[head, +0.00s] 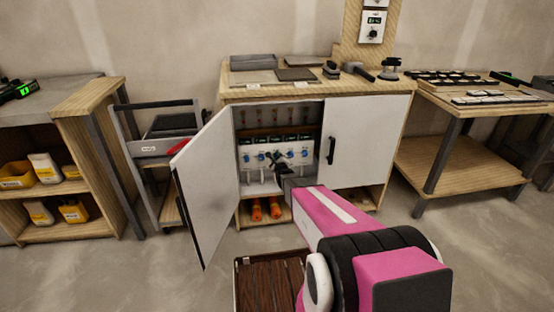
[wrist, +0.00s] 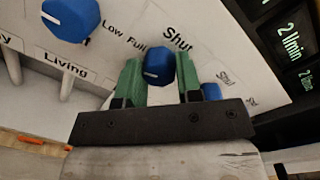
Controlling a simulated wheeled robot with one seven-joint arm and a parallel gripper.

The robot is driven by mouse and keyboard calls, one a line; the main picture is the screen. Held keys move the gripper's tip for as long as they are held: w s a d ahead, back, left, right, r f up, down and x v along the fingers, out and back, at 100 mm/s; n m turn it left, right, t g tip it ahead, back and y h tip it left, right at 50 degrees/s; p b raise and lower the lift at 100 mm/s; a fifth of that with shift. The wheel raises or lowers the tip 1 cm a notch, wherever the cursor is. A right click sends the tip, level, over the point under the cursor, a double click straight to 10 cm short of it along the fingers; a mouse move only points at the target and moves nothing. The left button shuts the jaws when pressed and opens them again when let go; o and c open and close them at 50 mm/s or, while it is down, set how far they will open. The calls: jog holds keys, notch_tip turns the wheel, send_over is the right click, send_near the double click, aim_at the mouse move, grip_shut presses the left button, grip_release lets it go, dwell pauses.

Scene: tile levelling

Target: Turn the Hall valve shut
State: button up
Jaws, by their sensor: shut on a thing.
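A row of blue valve knobs (head: 290,155) sits on a white panel inside the open cabinet in the head view. My gripper (wrist: 160,80) has its two green fingers on either side of one blue knob (wrist: 158,62) and is shut on it. The words Low, Full and Shut are printed around this knob. A pale mark shows low on its face. The Hall label is not readable, so I cannot tell which valve this is. Another blue knob (wrist: 70,18) is at upper left, near a label reading Living (wrist: 65,66). A third (wrist: 211,91) is partly hidden behind the right finger.
The cabinet's left door (head: 204,180) stands open towards me; its right door (head: 365,142) is shut. Dark flow displays (wrist: 292,45) reading 2 l/min are close to my gripper's right. Orange items (head: 265,211) stand on the shelf below. A brown slatted platform (head: 265,285) lies on the floor.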

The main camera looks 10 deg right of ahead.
jog(key=shift+f+m+t+h, duration=0.1)
jog(key=shift+m+t+h, duration=0.2)
jog(key=shift+m, duration=10.5)
